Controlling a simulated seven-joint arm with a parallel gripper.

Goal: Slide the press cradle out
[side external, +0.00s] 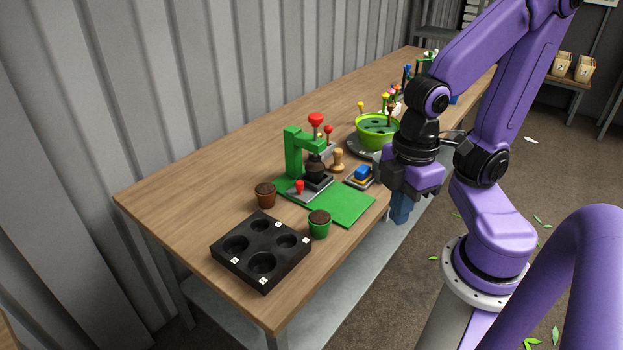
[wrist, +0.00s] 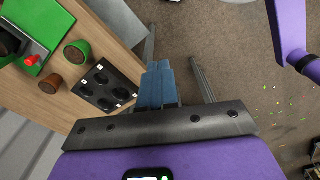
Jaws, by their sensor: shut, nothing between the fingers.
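The green press (side external: 294,150) stands on a green mat (side external: 349,205) on the table, with a red knob on top. Its grey cradle (side external: 316,185) sits low in the press, and a small red knob (side external: 299,187) sticks up at its front left. In the wrist view the cradle (wrist: 36,50) and its red knob (wrist: 32,60) show at the upper left, partly cut off by the frame edge. My gripper (side external: 401,212) has blue fingers pointing down, beyond the table's front edge and right of the press. Its fingers (wrist: 160,68) are shut and empty, apart from the cradle.
A black tray with holes (side external: 262,279), a brown pot (side external: 265,195) and a green pot (side external: 320,224) stand near the cradle's knob. A wooden stamp (side external: 337,160), a blue pad (side external: 362,173) and a lime bowl (side external: 378,143) stand to the right. The left tabletop is bare.

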